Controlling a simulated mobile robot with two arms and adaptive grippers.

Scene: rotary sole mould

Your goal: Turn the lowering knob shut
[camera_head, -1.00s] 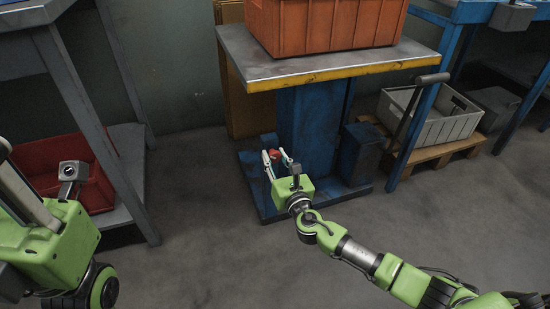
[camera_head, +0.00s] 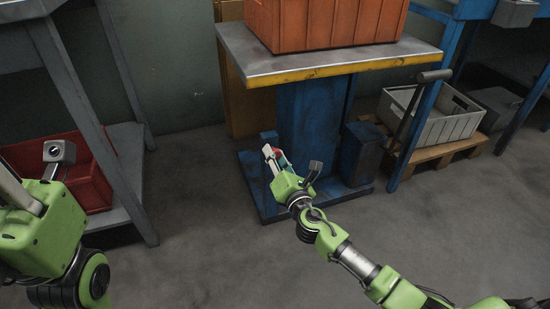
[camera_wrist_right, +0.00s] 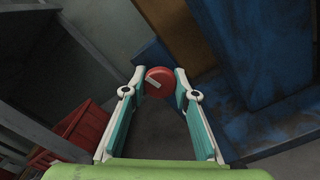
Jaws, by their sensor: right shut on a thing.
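The lowering knob is a small round red knob (camera_wrist_right: 159,81) with a pale bar mark on its face. It sits between the fingertips of my right gripper (camera_wrist_right: 160,79) in the right wrist view, and both tips touch its sides. In the head view my right gripper (camera_head: 273,155) is low at the blue base of the lift table (camera_head: 305,125), rolled over, and its fingers hide most of the knob. My left gripper (camera_head: 22,195) is partly in view at the left edge, away from the table; its fingertips are not clear.
An orange crate (camera_head: 325,25) stands on the table top (camera_head: 300,66). A grey bench (camera_head: 132,200) with a red bin (camera_head: 90,185) is at the left. A grey crate (camera_head: 455,125) on a pallet is at the right. The floor in front is clear.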

